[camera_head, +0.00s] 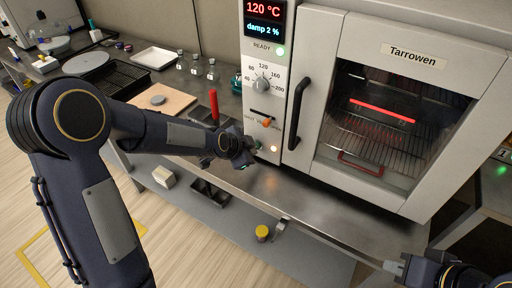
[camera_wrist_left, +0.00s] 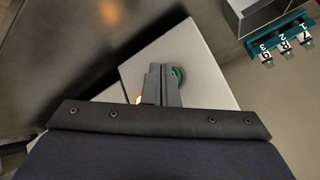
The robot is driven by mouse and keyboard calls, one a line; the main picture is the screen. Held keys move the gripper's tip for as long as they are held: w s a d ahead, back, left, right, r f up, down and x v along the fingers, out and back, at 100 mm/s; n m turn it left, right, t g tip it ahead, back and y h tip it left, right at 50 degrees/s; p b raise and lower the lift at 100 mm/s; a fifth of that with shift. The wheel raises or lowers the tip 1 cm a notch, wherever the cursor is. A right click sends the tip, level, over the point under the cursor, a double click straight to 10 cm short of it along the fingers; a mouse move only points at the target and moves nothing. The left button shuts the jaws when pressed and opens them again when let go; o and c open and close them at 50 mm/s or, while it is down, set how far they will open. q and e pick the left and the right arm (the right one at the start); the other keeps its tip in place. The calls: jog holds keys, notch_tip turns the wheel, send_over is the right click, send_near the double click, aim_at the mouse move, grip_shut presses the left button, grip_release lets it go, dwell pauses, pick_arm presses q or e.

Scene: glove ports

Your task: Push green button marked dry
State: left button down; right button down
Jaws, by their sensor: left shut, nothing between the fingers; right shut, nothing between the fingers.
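The oven marked Tarrowen (camera_head: 307,55) stands on the steel bench, its display (camera_head: 263,20) reading 120 °C and damp 2 %. Low on its control panel is a green button (camera_head: 257,144), partly hidden by my left gripper (camera_head: 250,150). In the left wrist view the green button (camera_wrist_left: 179,75) shows as a green ring beside and partly behind the shut fingers of my left gripper (camera_wrist_left: 162,72). The fingertips are at or very near it; I cannot tell whether they touch. The button's marking is not readable. My right gripper (camera_head: 392,266) is shut and empty at the lower right.
The door handle (camera_head: 299,112) is just right. A red-handled tool (camera_head: 213,104) stands left of the panel.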

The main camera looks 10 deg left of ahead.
pick_arm(q)
jog(key=shift+w+d, duration=0.1)
jog(key=shift+w, duration=0.1)
jog(key=shift+s, duration=0.15)
jog(key=shift+s+a+b, duration=0.2)
jog(key=shift+s+b, duration=0.1)
jog(key=shift+b, duration=0.05)
jog(key=shift+s, duration=0.25)
jog(key=shift+a, duration=0.1)
jog(key=shift+s+a+b, duration=0.3)
jog(key=shift+s+b, duration=0.2)
jog(key=shift+s, duration=0.4)
jog(key=shift+s+a+b, duration=0.35)
jog(key=shift+s+b, duration=0.1)
jog(key=shift+s, duration=0.5)
jog(key=shift+s+a+b, duration=0.3)
jog(key=shift+s+b, duration=0.2)
jog(key=shift+s, duration=0.4)
